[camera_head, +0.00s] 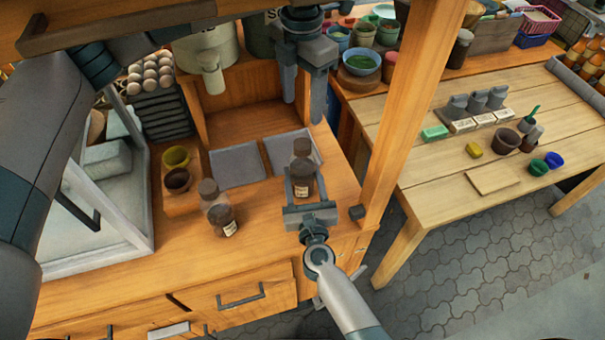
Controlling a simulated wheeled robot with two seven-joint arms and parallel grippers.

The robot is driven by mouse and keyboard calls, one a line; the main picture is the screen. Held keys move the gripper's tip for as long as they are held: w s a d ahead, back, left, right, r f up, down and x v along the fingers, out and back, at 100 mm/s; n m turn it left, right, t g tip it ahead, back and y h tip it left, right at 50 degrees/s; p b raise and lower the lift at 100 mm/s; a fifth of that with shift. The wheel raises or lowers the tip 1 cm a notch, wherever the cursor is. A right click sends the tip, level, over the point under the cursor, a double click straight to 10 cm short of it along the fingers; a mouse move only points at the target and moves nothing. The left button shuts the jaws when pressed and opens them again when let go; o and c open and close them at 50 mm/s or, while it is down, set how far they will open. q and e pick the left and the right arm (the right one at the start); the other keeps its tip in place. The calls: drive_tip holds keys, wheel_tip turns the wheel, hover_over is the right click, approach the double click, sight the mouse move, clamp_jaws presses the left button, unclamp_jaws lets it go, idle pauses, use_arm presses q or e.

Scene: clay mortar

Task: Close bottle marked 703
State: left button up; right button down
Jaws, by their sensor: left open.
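A dark brown bottle with a dark top (302,181) stands upright near the right end of the wooden counter. A second dark bottle (222,219) with a pale label stands to its left, apart from it. The numbers on the labels are too small to read. My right gripper (302,196) comes from the front, with its fingers on either side of the right bottle; whether they press on it I cannot tell. My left gripper (304,92) is open and empty, pointing down above and behind that bottle.
Two grey mats (237,167) lie behind the bottles. Small yellow and brown pots (177,180) stand at left, beside a glass-walled case (150,215). A wooden post (408,115) rises at the counter's right end. A second table (445,190) stands beyond it.

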drive_tip(key=c, duration=0.6)
unclamp_jaws()
drive_tip(key=shift+c, duration=0.2)
drive_tip(key=shift+s, duration=0.1)
use_arm(q)
wheel_tip(320, 180, down, 5)
drive_tip(key=b, duration=0.5)
drive_tip(key=shift+r, duration=0.1)
use_arm(e)
drive_tip(key=s, duration=0.5)
drive_tip(key=s+d, duration=0.1)
drive_tip(key=s, duration=0.4)
drive_tip(key=s+d, duration=0.1)
drive_tip(key=s, duration=0.5)
drive_tip(key=shift+d+f, duration=0.1)
drive_tip(key=shift+d, duration=0.1)
drive_tip(key=shift+s, duration=0.5)
drive_tip(key=shift+d, duration=0.1)
